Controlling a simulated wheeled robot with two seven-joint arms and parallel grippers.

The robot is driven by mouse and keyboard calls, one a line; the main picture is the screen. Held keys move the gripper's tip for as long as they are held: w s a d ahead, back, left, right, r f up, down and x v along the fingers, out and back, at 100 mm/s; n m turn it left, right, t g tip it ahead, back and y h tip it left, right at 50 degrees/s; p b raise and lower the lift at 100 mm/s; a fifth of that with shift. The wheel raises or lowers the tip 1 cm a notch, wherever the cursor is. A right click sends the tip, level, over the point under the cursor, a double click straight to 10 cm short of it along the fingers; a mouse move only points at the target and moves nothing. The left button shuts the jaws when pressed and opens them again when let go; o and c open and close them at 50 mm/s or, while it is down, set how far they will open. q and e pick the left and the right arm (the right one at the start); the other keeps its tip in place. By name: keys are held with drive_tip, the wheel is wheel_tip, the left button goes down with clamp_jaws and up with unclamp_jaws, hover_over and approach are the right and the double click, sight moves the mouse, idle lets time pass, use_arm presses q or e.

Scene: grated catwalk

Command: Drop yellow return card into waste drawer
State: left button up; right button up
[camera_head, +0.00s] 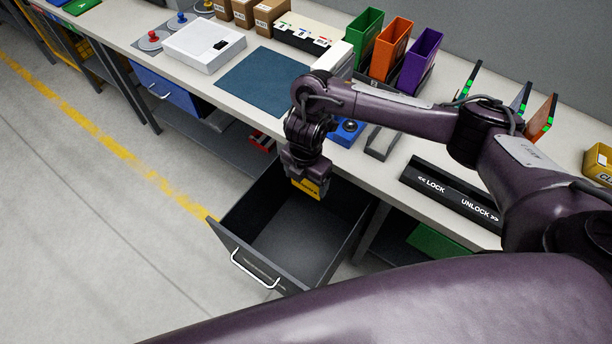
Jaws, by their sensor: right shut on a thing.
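The yellow return card (306,188) is held at the tip of my right gripper (306,178), which points down and is shut on it. The card hangs over the back part of the open waste drawer (243,252), apart from the drawer floor. The dark grey drawer is pulled out from under the workbench, with a light handle on its front. Its visible floor looks empty; the gripper and card hide a little of its back. My left gripper is not in view.
The workbench (386,168) runs behind the drawer, carrying a blue mat (264,82), a white box (204,45), green, orange and purple bins (391,48), and a lock/unlock bar (452,192). A blue drawer (168,90) is at left. The floor left of the open drawer is clear.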

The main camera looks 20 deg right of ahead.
sight(307, 192)
drive_tip(key=shift+s+d+f, duration=0.1)
drive_tip(key=shift+s+f, duration=0.05)
drive_tip(key=shift+f, duration=0.1)
drive_tip(key=shift+f+b, duration=0.3)
drive_tip(key=shift+b, duration=0.15)
wheel_tip(307, 192, down, 5)
drive_tip(key=b, duration=0.5)
drive_tip(key=shift+f, duration=0.1)
drive_tip(key=o, duration=0.9)
wheel_tip(307, 192, up, 7)
drive_tip(key=shift+p, duration=1.1)
drive_tip(key=shift+r, duration=0.45)
